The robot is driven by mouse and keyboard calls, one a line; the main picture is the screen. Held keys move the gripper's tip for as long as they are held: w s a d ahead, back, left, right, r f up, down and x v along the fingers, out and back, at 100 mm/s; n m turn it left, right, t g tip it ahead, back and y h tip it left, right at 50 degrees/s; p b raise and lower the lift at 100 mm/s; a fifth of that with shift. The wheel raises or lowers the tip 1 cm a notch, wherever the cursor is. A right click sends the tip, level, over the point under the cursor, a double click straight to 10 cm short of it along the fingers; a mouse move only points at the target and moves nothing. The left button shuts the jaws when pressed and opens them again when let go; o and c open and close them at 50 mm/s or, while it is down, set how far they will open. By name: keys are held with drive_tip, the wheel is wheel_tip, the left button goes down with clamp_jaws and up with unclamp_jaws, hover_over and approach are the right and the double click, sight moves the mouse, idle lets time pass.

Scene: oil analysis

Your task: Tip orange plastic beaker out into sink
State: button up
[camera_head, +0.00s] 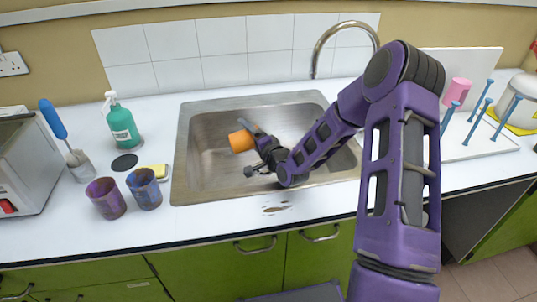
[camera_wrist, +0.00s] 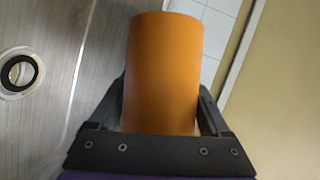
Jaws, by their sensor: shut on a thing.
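The orange plastic beaker (camera_head: 241,141) is in my gripper (camera_head: 256,138), over the left part of the steel sink (camera_head: 180,165). In the head view it lies on its side, with one end pointing left. In the wrist view the orange beaker (camera_wrist: 166,70) fills the space between the two dark fingers of my gripper (camera_wrist: 164,105), which are shut on its sides. The beaker's opening and any contents are hidden. The sink's drain (camera_wrist: 20,73) shows at the left of the wrist view.
Two stained cups (camera_head: 106,198) (camera_head: 145,189), a yellow sponge (camera_head: 153,171) and a green soap bottle (camera_head: 121,123) stand left of the sink. The curved tap (camera_head: 337,32) rises behind it. A drying rack with blue pegs (camera_head: 481,99) and a pink beaker (camera_head: 456,92) is at the right.

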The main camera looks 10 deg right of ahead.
sight(230, 136)
drive_tip(key=shift+a+r+n+p, duration=0.45)
drive_tip(key=shift+a+r, duration=0.25)
drive_tip(key=shift+r, duration=0.25)
drive_tip(key=shift+f+n+g+h+b, duration=0.3)
drive_tip(key=shift+f+n+b, duration=0.15)
drive_tip(key=shift+f+b, duration=0.4)
drive_tip(key=shift+a+r+n+g+h, duration=0.1)
drive_tip(key=shift+r+n+g+h, duration=0.25)
drive_tip(key=shift+r+n, duration=0.4)
drive_tip(key=shift+f+n+h+b, duration=0.25)
drive_tip(key=shift+f+n+b, duration=0.3)
drive_tip(key=shift+f+b, duration=0.2)
drive_tip(key=shift+a+r+n+h+b, duration=0.25)
drive_tip(key=shift+r+n+h+b, duration=0.2)
drive_tip(key=shift+n, duration=0.25)
drive_tip(key=shift+a+f+n+g+h+b, duration=0.4)
drive_tip(key=shift+a+n+b, duration=0.2)
drive_tip(key=shift+b, duration=0.35)
drive_tip(key=shift+a+r+n+h, duration=0.35)
drive_tip(key=shift+a+r+n, duration=0.15)
drive_tip(key=shift+a+n, duration=0.15)
drive_tip(key=shift+a+f+n+h+b, duration=0.3)
drive_tip(key=shift+a+n+h+b, duration=0.2)
drive_tip(key=shift+a+n, duration=0.1)
drive_tip(key=shift+a+r+n+h+p, duration=0.4)
drive_tip(key=shift+a+n+h+p, duration=0.3)
drive_tip(key=shift+p, duration=0.4)
drive_tip(key=shift+d, duration=0.15)
drive_tip(key=shift+r, duration=0.1)
